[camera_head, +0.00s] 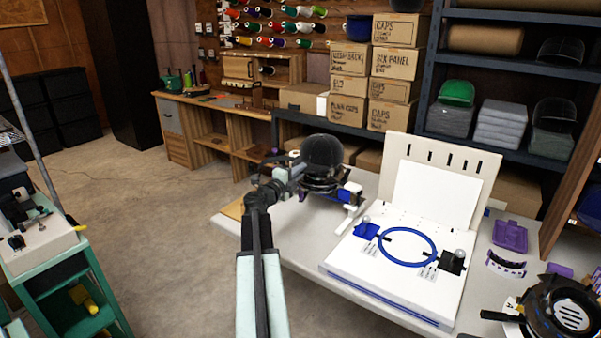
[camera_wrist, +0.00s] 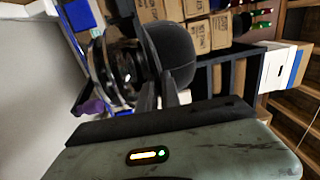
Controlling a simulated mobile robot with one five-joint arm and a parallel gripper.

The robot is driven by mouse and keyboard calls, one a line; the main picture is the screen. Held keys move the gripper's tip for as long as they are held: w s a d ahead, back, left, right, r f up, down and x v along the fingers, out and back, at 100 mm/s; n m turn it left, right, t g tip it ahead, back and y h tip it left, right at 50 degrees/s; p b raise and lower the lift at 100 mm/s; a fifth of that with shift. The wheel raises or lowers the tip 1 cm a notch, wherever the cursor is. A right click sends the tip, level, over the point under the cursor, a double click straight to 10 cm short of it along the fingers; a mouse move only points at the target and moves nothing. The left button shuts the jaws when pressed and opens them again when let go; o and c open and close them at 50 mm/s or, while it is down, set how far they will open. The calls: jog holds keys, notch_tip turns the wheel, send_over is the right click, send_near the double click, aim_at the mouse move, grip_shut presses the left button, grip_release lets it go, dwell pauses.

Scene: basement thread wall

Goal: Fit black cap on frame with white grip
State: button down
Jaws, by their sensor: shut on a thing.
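The black cap (camera_head: 323,151) is at the back left of the white table, at the end of my arm. My gripper (camera_head: 298,172) is shut on it. In the wrist view, the fingers of my gripper (camera_wrist: 160,92) meet the lower edge of the cap (camera_wrist: 174,52). A dark round cap frame (camera_head: 322,185) is directly below the cap, with blue and white parts at its right. In the wrist view the frame (camera_wrist: 122,66) is immediately left of the cap and overlaps it. I cannot tell whether the cap touches the frame or is seated on it. The white grip is not clearly distinguishable.
A white board with a blue hoop (camera_head: 407,246) stands right of the frame. Another dark round frame (camera_head: 565,308) with a black handle is at the table's front right. Purple pieces (camera_head: 510,236) lie nearby. Shelves with caps and boxes (camera_head: 390,62) stand behind. Floor at left is open.

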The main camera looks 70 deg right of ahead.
jog(key=shift+a+f, duration=0.1)
jog(key=shift+f, duration=0.1)
jog(key=shift+w+a+f+b, duration=0.1)
jog(key=shift+f+b, duration=0.2)
jog(key=shift+b, duration=0.2)
jog(key=shift+f, duration=0.2)
dwell(0.6)
jog(key=shift+f+b, duration=0.8)
jog(key=shift+b, duration=0.2)
jog(key=shift+f, duration=0.25)
jog(key=shift+f+b, duration=0.95)
jog(key=shift+b, duration=0.25)
